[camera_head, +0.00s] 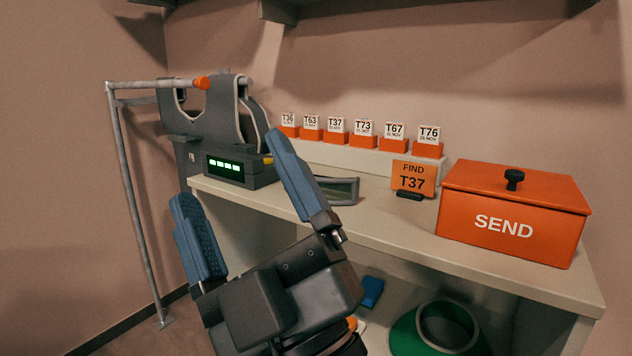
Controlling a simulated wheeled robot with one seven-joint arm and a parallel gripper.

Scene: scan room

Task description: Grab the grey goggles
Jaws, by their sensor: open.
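A grey-framed piece that looks like the goggles (342,191) lies on the counter, just right of my gripper's right finger in the picture. Its left part is hidden behind that finger. My gripper (230,172) is in the foreground with its two blue-padded fingers spread wide and nothing between them. The fingers point up and to the left, in front of the counter's left end. I cannot tell how far the gripper is from the goggles in depth, and no contact is visible.
The counter (400,230) holds an orange SEND box (510,212), a FIND T37 sign (413,179) and a back row of labelled orange blocks (364,141). A grey scanner (220,115) with a green display stands left, beside a metal rail (130,190). A green ring-shaped object (405,336) sits below.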

